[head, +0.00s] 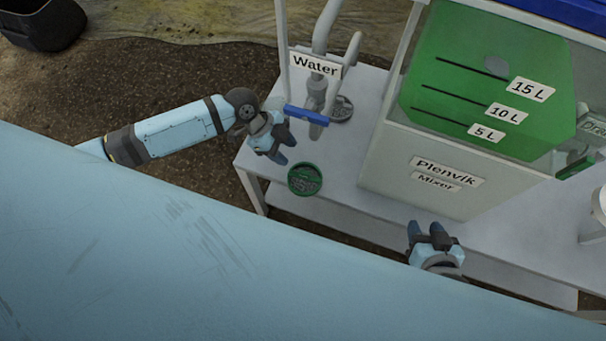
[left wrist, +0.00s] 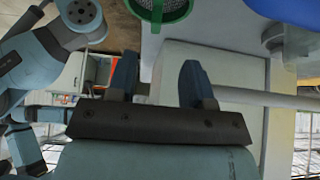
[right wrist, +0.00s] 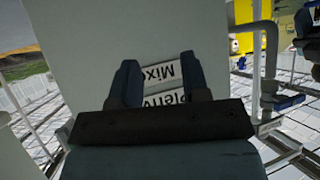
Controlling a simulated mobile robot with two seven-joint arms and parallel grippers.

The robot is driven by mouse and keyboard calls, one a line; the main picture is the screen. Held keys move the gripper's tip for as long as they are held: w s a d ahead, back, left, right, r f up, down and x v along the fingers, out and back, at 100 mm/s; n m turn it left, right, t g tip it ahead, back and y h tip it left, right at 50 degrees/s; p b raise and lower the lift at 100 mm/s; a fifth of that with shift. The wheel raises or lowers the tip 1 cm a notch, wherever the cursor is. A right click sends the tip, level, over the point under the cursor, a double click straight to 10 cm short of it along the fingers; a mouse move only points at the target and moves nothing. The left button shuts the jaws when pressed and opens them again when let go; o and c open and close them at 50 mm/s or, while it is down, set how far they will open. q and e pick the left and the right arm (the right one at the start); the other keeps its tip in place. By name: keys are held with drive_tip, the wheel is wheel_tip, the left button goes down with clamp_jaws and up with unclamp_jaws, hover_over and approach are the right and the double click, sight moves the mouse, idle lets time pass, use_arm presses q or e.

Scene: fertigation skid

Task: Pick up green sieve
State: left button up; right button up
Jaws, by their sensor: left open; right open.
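The green sieve (head: 305,179), a round green ring with a dark mesh, lies on the pale bench near its front left edge. In the left wrist view the sieve (left wrist: 163,9) is cut off by the top edge, beyond the fingertips. My left gripper (head: 286,148) is open and empty, just left of and behind the sieve, apart from it. My right gripper (head: 425,230) is open and empty in front of the mixer tank. In the right wrist view its fingers (right wrist: 158,68) point at the tank's label.
The bench (head: 350,150) is clear between sieve and tank.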

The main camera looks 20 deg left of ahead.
sight(303, 172)
use_arm(q)
drive_tip(key=x, duration=0.5)
drive_tip(key=shift+s+b+x, duration=0.15)
drive_tip(key=shift+b+x, duration=0.15)
drive_tip(key=shift+x, duration=1.05)
drive_tip(key=shift+s+b+x, duration=0.1)
drive_tip(key=shift+b+x, duration=0.2)
drive_tip(key=shift+x, duration=1.1)
drive_tip(key=shift+r, duration=0.1)
clamp_jaws()
